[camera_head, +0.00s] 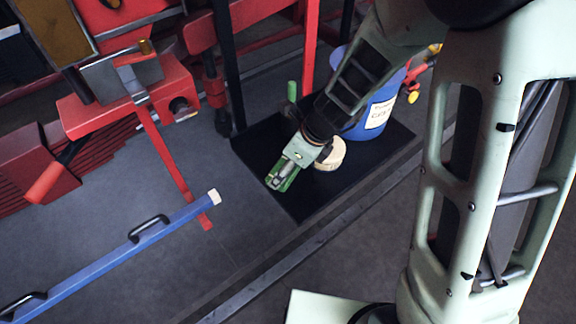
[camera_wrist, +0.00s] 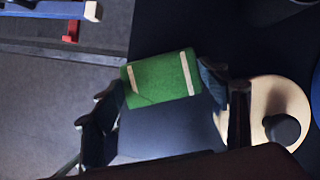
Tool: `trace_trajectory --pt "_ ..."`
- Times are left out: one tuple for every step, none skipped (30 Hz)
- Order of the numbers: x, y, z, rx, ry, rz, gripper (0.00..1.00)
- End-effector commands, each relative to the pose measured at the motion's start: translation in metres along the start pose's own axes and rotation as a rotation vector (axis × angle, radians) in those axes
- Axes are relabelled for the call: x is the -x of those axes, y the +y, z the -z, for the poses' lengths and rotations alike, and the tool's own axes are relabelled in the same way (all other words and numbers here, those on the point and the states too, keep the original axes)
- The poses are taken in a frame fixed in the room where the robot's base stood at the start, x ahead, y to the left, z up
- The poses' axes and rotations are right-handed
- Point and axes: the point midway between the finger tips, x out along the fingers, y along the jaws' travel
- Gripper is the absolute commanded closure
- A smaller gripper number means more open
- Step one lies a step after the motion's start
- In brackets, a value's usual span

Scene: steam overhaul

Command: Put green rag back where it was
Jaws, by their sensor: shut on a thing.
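The green rag (camera_wrist: 162,80) is a folded green block with two pale stripes, seen in the wrist view between my fingers. My gripper (camera_wrist: 165,88) is shut on it, one finger against each end. In the head view my gripper (camera_head: 282,178) points down over the black mat (camera_head: 300,207), with a bit of the green rag (camera_head: 287,170) showing at the fingers. Much of the rag is hidden there. I cannot tell whether the rag touches the mat.
A round pale wooden lid with a dark knob (camera_wrist: 262,105) lies right beside my gripper. A blue bucket with a label (camera_head: 376,110) stands behind. A blue bar with handles (camera_head: 110,258) and red machinery (camera_head: 120,105) are to the left. The mat's near part is clear.

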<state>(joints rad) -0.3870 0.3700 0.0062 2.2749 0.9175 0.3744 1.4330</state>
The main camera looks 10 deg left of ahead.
Motion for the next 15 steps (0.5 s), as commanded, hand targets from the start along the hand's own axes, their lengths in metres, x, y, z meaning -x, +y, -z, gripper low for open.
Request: trace_trajectory --pt "-0.0001 -0.0001 0.0001 0.000 0.000 0.000 0.51" --pt "-0.0009 -0.0001 0.0005 0.000 0.000 0.000 0.51" --pt "-0.0024 -0.0002 0.0012 -0.001 0.000 0.000 0.51" --pt "-0.0035 -0.0002 0.0017 -0.001 0.000 0.000 0.51" --pt "-0.0022 -0.0002 0.0011 -0.001 0.000 0.000 0.29" --pt "-0.0020 -0.0002 0.0010 -0.001 0.000 0.000 0.24" --pt "-0.0019 -0.0002 0.0010 -0.001 0.000 0.000 0.21" --pt "-0.0019 -0.0002 0.0010 -0.001 0.000 0.000 0.18" --pt "-0.0019 -0.0002 0.0011 -0.001 0.000 0.000 0.14" --pt "-0.0019 -0.0002 0.0011 -0.001 0.000 0.000 0.14" --pt "-0.0019 -0.0002 0.0011 0.000 0.000 0.000 0.14" --pt "-0.0019 -0.0002 0.0011 0.000 0.000 0.000 0.14" --pt "-0.0019 -0.0003 0.0011 0.000 0.000 0.000 0.14" --pt "-0.0019 -0.0002 0.0011 0.000 0.000 0.000 0.14" --pt "-0.0019 -0.0002 0.0011 0.000 0.000 0.000 0.14"
